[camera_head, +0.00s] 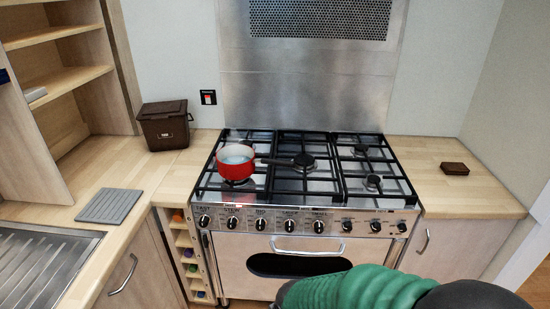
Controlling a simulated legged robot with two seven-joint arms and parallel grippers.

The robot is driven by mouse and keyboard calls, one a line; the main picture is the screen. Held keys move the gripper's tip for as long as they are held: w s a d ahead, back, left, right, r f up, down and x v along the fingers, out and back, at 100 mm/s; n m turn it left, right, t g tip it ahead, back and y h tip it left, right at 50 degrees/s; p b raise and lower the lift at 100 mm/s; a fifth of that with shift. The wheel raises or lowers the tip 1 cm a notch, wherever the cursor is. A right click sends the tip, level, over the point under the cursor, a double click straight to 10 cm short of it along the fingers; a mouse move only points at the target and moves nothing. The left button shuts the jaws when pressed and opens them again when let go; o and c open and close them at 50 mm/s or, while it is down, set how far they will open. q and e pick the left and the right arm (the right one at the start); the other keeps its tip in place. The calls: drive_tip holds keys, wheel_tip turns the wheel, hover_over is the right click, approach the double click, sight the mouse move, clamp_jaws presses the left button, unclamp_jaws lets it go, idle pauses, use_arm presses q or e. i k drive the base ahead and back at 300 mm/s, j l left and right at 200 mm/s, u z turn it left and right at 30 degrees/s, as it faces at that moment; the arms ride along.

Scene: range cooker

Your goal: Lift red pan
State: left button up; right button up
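A red pan (235,163) with a pale inside sits on the left part of the range cooker's black grates (324,188). Its dark handle (275,162) points right, over the middle of the hob. A green ribbed part with a dark end, which seems to be part of my own arm, comes in at the bottom right, in front of the oven door. No fingertips of either gripper show, so neither gripper can be placed relative to the pan.
A brown bin (165,125) stands on the left counter, with a grey ridged mat (110,206) and a metal sink (40,262) nearer. A small brown box (454,168) lies on the right counter. Knobs and an oven handle (308,250) stick out at the cooker's front.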

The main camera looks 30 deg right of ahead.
sight(236, 160)
drive_tip(key=z, duration=0.75)
